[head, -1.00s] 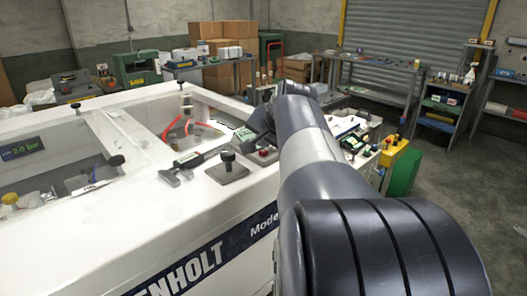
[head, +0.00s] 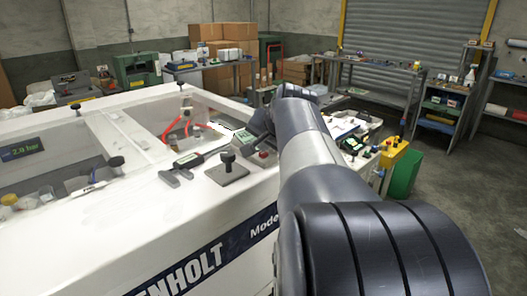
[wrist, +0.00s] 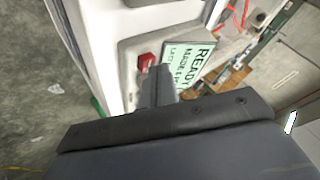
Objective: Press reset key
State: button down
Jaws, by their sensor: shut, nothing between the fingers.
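A red key (wrist: 147,62) sits on a grey plate of the white machine in the wrist view. A red key also shows in the head view (head: 263,154), left of my arm. No reset label is readable on it. My gripper (wrist: 159,72) is shut and empty. Its tips appear just beside the red key in the wrist view; whether they touch it I cannot tell.
The white machine (head: 120,225) has a black knob on a grey plate (head: 228,172) left of the red key. Open floor lies at right.

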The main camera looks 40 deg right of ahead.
jog(key=shift+r+p, duration=0.5)
jog(key=shift+r, duration=0.2)
notch_tip(320, 180, up, 5)
jog(key=p, duration=0.4)
dwell(0.8)
